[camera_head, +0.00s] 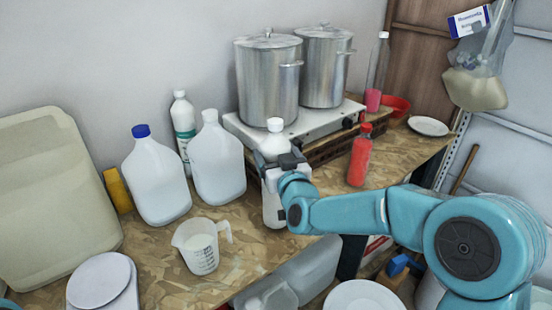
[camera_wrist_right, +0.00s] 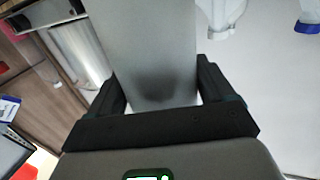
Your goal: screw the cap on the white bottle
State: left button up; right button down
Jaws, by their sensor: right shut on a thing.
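A white bottle (camera_head: 273,207) stands upright at the front of the hob, near the table's edge. A white cap-like top (camera_head: 275,125) shows at its upper end; I cannot tell whether it is a screwed-on cap. My right gripper (camera_head: 280,165) is shut on the bottle's upper body and hides part of it. In the right wrist view the bottle (camera_wrist_right: 145,40) fills the space between the two dark fingers of my right gripper (camera_wrist_right: 162,85). My left gripper is not in view.
Two steel pots (camera_head: 268,80) stand on a hob (camera_head: 245,132) behind the bottle. A blue-capped jug (camera_head: 157,180), another jug (camera_head: 217,165) and a measuring jug (camera_head: 199,250) are to the left. A red bottle (camera_head: 359,158) stands to the right. Open table lies around the measuring jug.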

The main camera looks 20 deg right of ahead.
jog(key=shift+f, duration=0.55)
jog(key=shift+s+d+r, duration=0.1)
grip_release()
jog(key=shift+f, duration=0.25)
jog(key=shift+r, duration=0.25)
jog(key=s+b, duration=0.3)
jog(key=s, duration=0.9)
jog(key=shift+b, duration=0.3)
